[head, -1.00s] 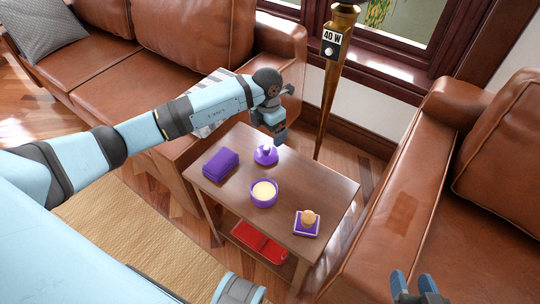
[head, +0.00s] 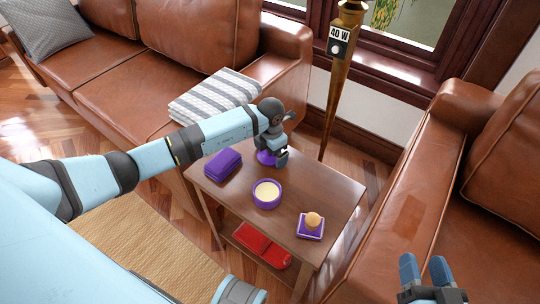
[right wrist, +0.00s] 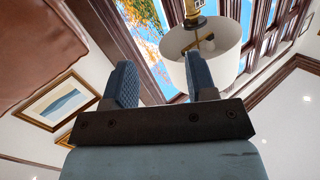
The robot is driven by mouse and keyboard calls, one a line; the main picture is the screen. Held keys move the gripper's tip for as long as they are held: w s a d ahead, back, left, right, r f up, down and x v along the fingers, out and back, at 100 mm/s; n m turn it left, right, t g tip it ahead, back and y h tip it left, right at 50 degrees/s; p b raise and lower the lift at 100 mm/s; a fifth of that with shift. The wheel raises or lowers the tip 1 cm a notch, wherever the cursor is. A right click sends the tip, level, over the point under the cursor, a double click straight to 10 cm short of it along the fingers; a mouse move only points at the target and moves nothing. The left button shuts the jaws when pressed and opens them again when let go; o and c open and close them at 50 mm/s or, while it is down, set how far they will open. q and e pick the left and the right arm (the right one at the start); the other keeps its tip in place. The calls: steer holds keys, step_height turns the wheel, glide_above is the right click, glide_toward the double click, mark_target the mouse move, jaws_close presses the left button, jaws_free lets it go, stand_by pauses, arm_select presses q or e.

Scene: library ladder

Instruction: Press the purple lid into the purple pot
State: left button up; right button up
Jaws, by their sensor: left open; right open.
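The purple pot (head: 267,203) stands upright and uncovered on the small wooden side table, with pale cream contents. The purple lid (head: 265,158) lies on the table behind the pot, mostly hidden by my left gripper (head: 279,160). My left gripper is open and points down at the lid; I cannot tell whether its fingers touch it. My right gripper (head: 425,270) is open and empty at the lower right, far from the pot. The right wrist view also shows its two open fingers (right wrist: 163,88) with nothing between them.
On the side table (head: 334,193) are a folded purple cloth (head: 222,164) at left and a round tan item on a purple-and-white base (head: 311,226) at right. A red item (head: 262,244) lies on the lower shelf. A brass lamp post (head: 335,100) stands behind; leather sofas flank the table.

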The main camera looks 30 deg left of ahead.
arm_select(q)
steer(key=c, duration=0.8)
arm_select(e)
steer(key=shift+d+f, duration=0.1)
arm_select(q)
steer(key=shift+o, duration=0.2)
steer(key=shift+r, duration=0.1)
